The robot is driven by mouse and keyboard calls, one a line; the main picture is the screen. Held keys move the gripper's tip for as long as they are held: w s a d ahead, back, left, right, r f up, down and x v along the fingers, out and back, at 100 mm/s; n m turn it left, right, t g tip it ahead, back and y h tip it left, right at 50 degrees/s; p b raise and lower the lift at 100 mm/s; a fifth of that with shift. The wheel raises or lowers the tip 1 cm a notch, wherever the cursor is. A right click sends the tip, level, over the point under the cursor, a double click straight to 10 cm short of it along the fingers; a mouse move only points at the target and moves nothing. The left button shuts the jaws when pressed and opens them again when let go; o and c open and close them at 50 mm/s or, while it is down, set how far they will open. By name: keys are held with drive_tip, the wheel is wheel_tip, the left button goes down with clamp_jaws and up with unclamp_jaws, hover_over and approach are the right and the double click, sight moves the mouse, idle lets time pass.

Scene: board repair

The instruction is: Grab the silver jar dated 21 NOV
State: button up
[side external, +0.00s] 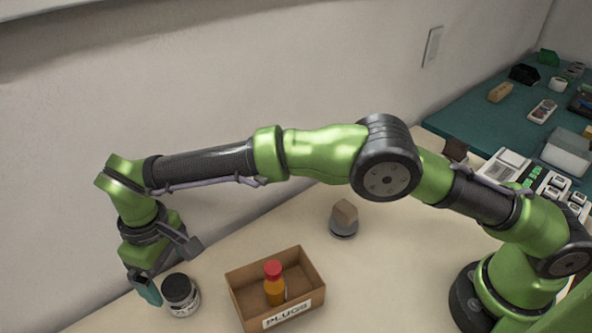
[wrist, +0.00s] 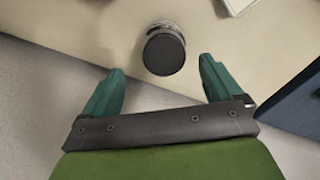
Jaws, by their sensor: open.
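A silver jar with a dark lid (side external: 181,294) stands upright on the pale table at the lower left of the side view. Its pale label bears dark print that is too small to read surely. In the wrist view the same jar (wrist: 164,52) shows from above, lid towards me, just beyond and between the fingertips. My gripper (side external: 150,288) points down right beside the jar, on its left in the side view. Its teal fingers stand apart in the wrist view (wrist: 163,68), with nothing held. One finger is mostly hidden in the side view.
A cardboard box marked PLUGS (side external: 293,316) holds a red-capped orange bottle (side external: 274,285), right of the jar. A grey round item with a brown block (side external: 344,218) stands behind. A table edge (wrist: 60,48) runs near the jar. A teal bench (side external: 470,115) stands back right.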

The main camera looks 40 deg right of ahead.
sight(175, 285)
drive_tip(key=f, duration=0.4)
drive_tip(key=s+f, duration=0.1)
drive_tip(key=f, duration=0.1)
drive_tip(key=shift+f, duration=0.2)
drive_tip(key=c, duration=1.2)
